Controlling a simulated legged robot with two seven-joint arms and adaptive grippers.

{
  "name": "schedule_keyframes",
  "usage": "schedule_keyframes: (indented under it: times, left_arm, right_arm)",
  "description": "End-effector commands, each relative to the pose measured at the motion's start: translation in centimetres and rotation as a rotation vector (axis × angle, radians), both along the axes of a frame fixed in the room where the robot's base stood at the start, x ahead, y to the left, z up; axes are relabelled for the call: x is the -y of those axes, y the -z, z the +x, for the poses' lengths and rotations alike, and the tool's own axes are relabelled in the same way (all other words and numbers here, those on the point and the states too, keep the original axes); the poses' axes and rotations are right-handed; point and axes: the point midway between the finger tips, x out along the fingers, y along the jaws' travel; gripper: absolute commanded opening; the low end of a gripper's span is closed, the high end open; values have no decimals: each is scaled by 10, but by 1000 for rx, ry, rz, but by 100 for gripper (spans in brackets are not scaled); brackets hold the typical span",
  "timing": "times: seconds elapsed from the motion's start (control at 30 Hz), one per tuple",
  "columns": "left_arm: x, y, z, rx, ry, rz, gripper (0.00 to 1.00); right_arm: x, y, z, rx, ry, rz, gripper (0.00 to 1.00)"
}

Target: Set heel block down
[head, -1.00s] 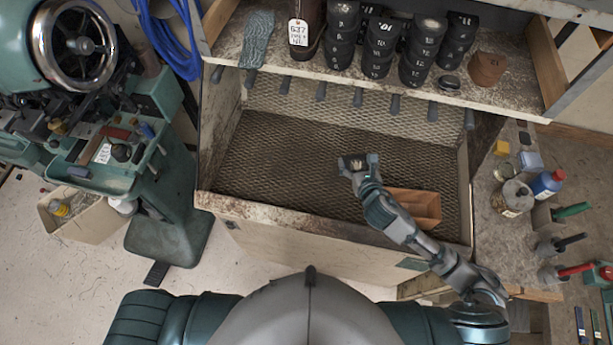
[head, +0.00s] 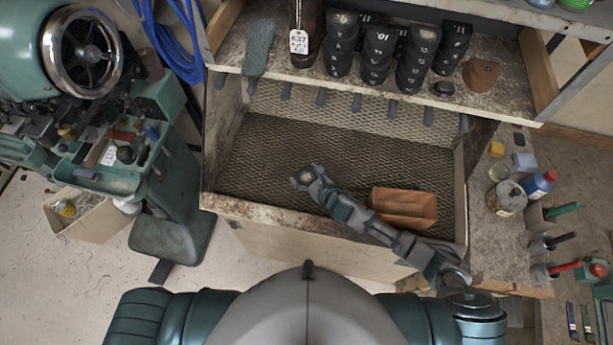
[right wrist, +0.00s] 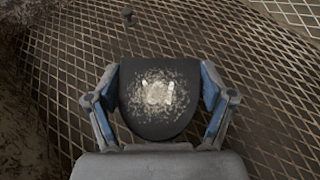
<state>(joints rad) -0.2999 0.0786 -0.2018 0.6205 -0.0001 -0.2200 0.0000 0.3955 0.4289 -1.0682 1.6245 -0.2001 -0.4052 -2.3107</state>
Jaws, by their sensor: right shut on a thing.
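My right gripper (head: 306,176) reaches over the mesh-floored bin (head: 345,140) in the head view. In the right wrist view, my right gripper (right wrist: 160,105) has its two fingers against both sides of a dark heel block (right wrist: 155,122). The block has a rounded edge and a pale worn patch with a whitish mark on its face. Mesh shows around the block; I cannot tell whether it touches the mesh. In the head view the block is mostly hidden by the gripper. My left gripper is not in view.
A brown open box (head: 404,208) sits in the bin's right front corner. Mesh left of the gripper is clear. A green machine (head: 150,160) stands at left.

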Motion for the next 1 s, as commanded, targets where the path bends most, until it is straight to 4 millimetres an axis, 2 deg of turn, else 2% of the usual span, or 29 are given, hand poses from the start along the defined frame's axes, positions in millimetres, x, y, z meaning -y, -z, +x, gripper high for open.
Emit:
schedule_keyframes:
  times: [0.1,0.43,0.47,0.5,0.7,0.87,1.0]
  left_arm:
    - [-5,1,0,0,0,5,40]
    - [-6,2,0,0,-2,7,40]
    - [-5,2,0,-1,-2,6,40]
    - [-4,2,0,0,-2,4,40]
    - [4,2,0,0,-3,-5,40]
    - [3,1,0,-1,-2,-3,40]
    - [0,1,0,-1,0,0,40]
  right_arm:
    - [1,12,0,0,1,3,33]
    - [3,15,0,1,1,3,33]
    - [3,15,0,0,1,3,88]
    - [2,14,0,1,0,2,98]
    - [1,14,0,1,1,0,100]
    - [0,13,0,1,1,0,100]
    - [10,8,-10,1,1,-1,100]
